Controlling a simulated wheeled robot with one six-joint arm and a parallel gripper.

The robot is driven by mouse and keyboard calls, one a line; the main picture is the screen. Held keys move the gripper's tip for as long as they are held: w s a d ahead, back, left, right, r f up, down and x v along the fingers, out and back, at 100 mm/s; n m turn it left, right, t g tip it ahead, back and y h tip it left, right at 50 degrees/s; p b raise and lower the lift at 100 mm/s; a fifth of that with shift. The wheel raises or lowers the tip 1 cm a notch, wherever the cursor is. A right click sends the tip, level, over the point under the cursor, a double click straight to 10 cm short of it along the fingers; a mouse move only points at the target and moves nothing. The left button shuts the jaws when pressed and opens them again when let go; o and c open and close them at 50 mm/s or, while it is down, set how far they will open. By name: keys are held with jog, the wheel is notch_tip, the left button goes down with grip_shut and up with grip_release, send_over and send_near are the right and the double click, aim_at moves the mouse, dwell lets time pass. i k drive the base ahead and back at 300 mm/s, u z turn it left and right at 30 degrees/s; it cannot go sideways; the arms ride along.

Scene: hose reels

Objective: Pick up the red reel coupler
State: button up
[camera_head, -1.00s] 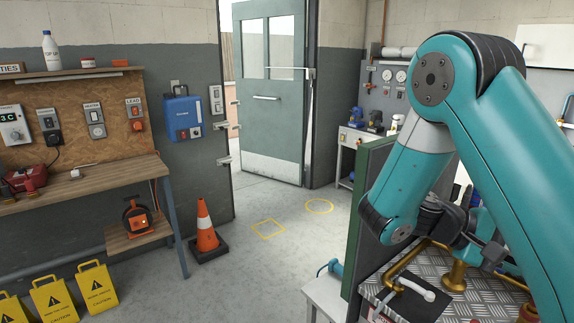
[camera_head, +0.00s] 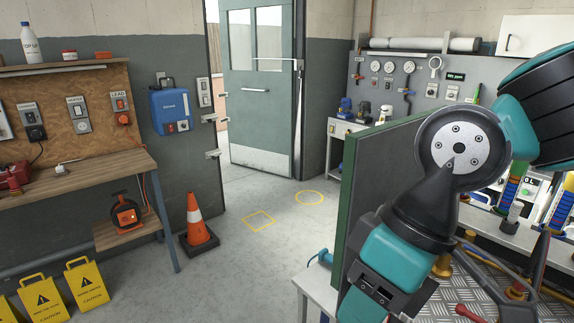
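A small red piece (camera_head: 468,312) with a rounded end lies at the bottom edge, over the ribbed metal plate (camera_head: 485,268). It is partly cut off, and I cannot tell whether it is the red reel coupler. My arm bends down in front of the bench from the right. Its teal end part with a dark bracket (camera_head: 378,290) points down toward the bottom edge, left of the red piece and apart from it. The fingertips are not visible, so I cannot tell whether my gripper is open or holds anything.
Bottles and tools crowd the bench at right. An orange cone (camera_head: 197,222) and yellow caution signs (camera_head: 86,286) stand at left. The floor in the middle is clear.

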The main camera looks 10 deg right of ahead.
aim_at(518, 289)
jog(key=z, duration=1.3)
jog(key=k, duration=1.1)
jog(key=z, duration=1)
jog(key=i, duration=1.05)
jog(key=u, duration=0.3)
